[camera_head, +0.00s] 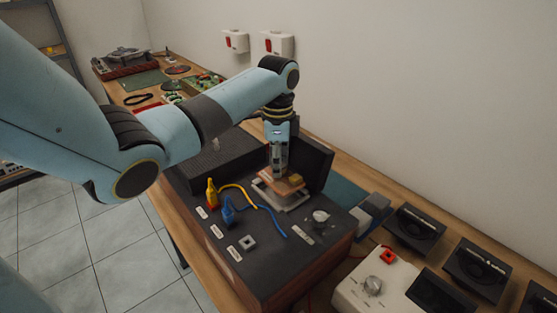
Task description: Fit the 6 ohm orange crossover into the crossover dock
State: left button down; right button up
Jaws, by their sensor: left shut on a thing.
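My left gripper (283,177) reaches down from above, shut on the small orange crossover (294,182). The crossover is at the light-grey crossover dock (295,201) on top of the dark cabinet. The gripper hides part of both, and I cannot tell whether the crossover sits fully down in the dock or just above it. The markings on the crossover are too small to read. My right gripper is not in view.
A yellow plug (211,192) and a blue plug (228,211) with cables stand left of the dock. A silver knob (320,217) is to its right. A raised dark panel (312,165) stands behind. Several black speakers (414,229) and a white box (352,293) lie to the right.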

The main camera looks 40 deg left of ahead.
aim_at(277, 179)
pick_arm(q)
jog(key=shift+f, duration=0.2)
dwell(0.5)
jog(key=shift+f+b, duration=0.55)
jog(key=shift+f, duration=0.5)
jog(key=shift+f+b, duration=0.85)
jog(key=shift+f, duration=0.6)
jog(key=c, duration=0.9)
grip_release()
jog(key=shift+r, duration=0.1)
notch_tip(277, 179, up, 12)
jog(key=shift+r, duration=0.1)
